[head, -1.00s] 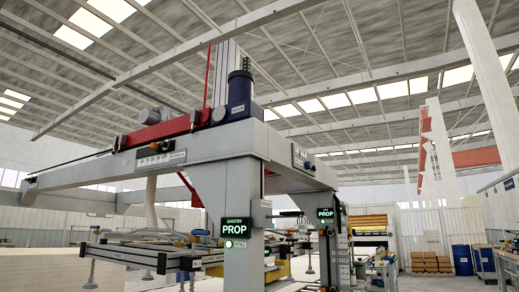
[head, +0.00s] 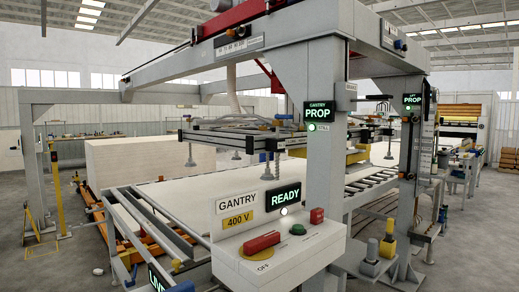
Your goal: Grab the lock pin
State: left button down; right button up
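I cannot make out a lock pin for certain in the head view. The grey gantry (head: 325,165) stands in front of me. Its control box (head: 290,255) carries a red rotary switch (head: 262,243) on a yellow plate marked OFF, a green button (head: 297,229) and a red button (head: 317,215). A READY display (head: 285,195) is lit above the box. Short grey and yellow upright parts (head: 387,245) stand to the right of the gantry column; I cannot tell what they are. Neither of my grippers is in view.
A suction frame (head: 235,138) hangs from the gantry over pale sheets (head: 240,185). A tall pale stack (head: 140,160) stands behind at the left, near yellow stands (head: 35,215). A roller bed (head: 375,183) runs at the right. Floor is open at the far left.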

aim_at(390, 222)
jog(key=i+l, duration=0.2)
jog(key=l, duration=0.15)
jog(key=i+l, duration=0.2)
jog(key=l, duration=0.15)
jog(key=i+l, duration=0.25)
jog(key=l, duration=0.1)
